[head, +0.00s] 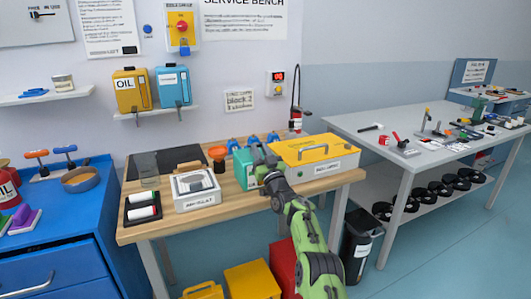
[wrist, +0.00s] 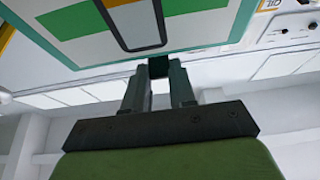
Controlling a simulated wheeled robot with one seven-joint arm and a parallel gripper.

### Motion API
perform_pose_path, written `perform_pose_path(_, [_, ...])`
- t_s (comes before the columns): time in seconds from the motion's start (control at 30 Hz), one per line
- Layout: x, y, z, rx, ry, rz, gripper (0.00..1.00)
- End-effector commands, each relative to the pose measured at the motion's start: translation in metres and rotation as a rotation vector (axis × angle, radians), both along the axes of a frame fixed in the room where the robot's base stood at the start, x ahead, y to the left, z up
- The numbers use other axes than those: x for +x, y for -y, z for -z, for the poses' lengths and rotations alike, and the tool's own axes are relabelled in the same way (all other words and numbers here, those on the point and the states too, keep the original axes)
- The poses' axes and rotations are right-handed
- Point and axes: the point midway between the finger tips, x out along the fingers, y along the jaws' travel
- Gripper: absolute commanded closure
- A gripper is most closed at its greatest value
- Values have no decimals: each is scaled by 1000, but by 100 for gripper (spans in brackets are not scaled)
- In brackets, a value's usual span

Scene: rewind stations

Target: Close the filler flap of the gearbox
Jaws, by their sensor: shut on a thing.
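The teal box beside my gripper, which I take to be the gearbox (head: 242,167), stands on the wooden bench in the head view. My gripper (head: 263,160) is at its right side and hides part of it. In the wrist view my gripper (wrist: 159,78) has its fingers close together on a small dark block (wrist: 158,66). The block meets the lower edge of a white and green panel (wrist: 95,22). I cannot tell whether this panel is the filler flap, nor how far the flap is open.
A yellow case (head: 305,150) with a handle stands right of my gripper. A grey table (head: 350,122) stands at the right. Yellow and red bins sit below the bench.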

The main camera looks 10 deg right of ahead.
Motion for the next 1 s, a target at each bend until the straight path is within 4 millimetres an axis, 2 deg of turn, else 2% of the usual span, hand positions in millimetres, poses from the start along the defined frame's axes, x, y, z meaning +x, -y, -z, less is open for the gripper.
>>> perform_pose_path(0.23, [1,-7,5,5,31,0,100])
perform_pose_path(0.67, [1,-7,4,8,36,1,100])
perform_pose_path(0.7, [0,-7,3,7,36,1,72])
perform_pose_path(0.8, [0,-7,3,7,36,1,57])
perform_pose_path(0.87, [0,-7,3,8,36,1,49])
perform_pose_path(1.0, [0,-7,3,7,37,1,49])
